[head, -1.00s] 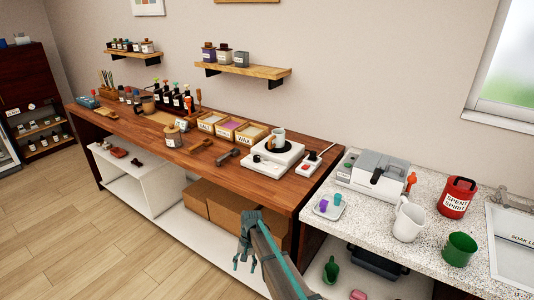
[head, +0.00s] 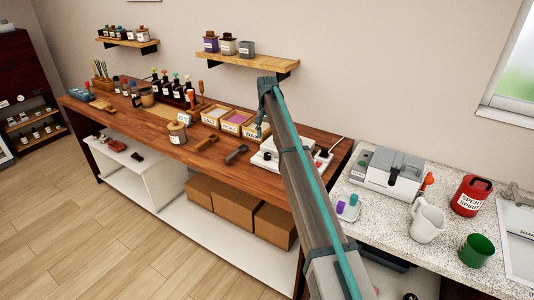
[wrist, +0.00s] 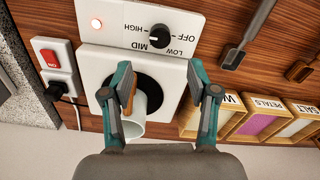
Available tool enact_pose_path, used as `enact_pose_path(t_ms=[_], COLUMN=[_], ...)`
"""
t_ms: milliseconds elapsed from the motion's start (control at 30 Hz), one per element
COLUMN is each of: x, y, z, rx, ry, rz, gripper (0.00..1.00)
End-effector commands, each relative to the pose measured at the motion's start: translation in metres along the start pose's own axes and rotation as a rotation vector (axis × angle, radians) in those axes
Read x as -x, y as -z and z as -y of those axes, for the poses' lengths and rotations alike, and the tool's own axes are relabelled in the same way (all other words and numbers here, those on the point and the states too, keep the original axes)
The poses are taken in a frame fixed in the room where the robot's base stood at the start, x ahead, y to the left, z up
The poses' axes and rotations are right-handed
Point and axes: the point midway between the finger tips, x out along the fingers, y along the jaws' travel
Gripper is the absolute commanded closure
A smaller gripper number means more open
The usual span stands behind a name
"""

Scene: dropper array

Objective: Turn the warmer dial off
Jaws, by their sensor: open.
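The white warmer (wrist: 105,63) fills the upper middle of the wrist view. Its black dial (wrist: 159,36) sits among the words OFF, LOW, MID and HIGH; a pale mark on it appears to face MID. A white cup (wrist: 152,100) stands on the dark round plate, between my fingers in the picture. My gripper (wrist: 161,88) is open, with the dial beyond its fingertips and apart from them. In the head view, my gripper (head: 262,131) hangs over the warmer (head: 266,160), which my arm partly hides.
A red switch (wrist: 48,58) and a plugged socket (wrist: 60,88) lie left of the warmer in the wrist view. Labelled trays (wrist: 260,118) and dark tools (wrist: 233,58) lie right. A wall shelf (head: 270,63) with jars is behind my arm.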

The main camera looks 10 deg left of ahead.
Motion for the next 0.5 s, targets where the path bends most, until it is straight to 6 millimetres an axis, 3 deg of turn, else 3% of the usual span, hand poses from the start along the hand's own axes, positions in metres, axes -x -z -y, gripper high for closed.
enact_pose_path(t_ms=[500], x=[-0.079], y=[-0.002], z=[0.000], rx=[0.001], ry=[0.001], rz=[0.003], gripper=[0.40])
